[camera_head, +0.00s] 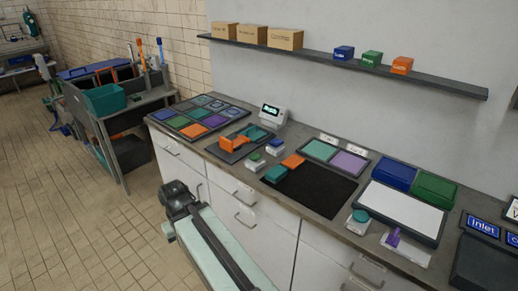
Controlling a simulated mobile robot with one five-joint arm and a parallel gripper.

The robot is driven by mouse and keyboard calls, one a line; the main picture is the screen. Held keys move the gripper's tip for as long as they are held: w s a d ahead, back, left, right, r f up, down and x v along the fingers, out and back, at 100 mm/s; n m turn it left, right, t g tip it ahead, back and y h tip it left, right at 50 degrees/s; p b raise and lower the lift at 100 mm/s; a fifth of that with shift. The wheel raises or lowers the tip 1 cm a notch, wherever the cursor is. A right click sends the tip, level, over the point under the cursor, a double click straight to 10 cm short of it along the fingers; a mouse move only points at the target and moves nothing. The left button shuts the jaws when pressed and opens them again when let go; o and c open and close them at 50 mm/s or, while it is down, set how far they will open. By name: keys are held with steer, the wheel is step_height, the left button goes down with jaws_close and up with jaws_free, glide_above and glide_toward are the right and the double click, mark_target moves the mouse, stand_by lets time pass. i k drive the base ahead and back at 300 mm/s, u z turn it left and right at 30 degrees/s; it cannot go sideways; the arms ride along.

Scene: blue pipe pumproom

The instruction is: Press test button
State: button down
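Two button-like units stand on the counter (222,151). One is a small white block with a green top (256,157), near the middle of the counter. The other is a white block with a round teal top (360,217), at the front edge further right. No label is readable on either, so I cannot tell which is the test button. A white device with a lit dark display (273,113) stands at the back. No gripper fingers show.
A purple lever (394,237) on a white base stands right of the teal-topped unit. A black mat (312,192), a white-topped tray (400,208) and blue and green boxes lie nearby. A shelf (330,62) overhangs the counter. Tiled floor is free at left.

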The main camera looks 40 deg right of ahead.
mark_target(255, 157)
steer(key=i, duration=0.8)
steer(key=z, duration=0.15)
steer(key=k, duration=0.9)
steer(key=u, duration=0.2)
steer(key=i, duration=0.95)
steer(key=z, duration=0.1)
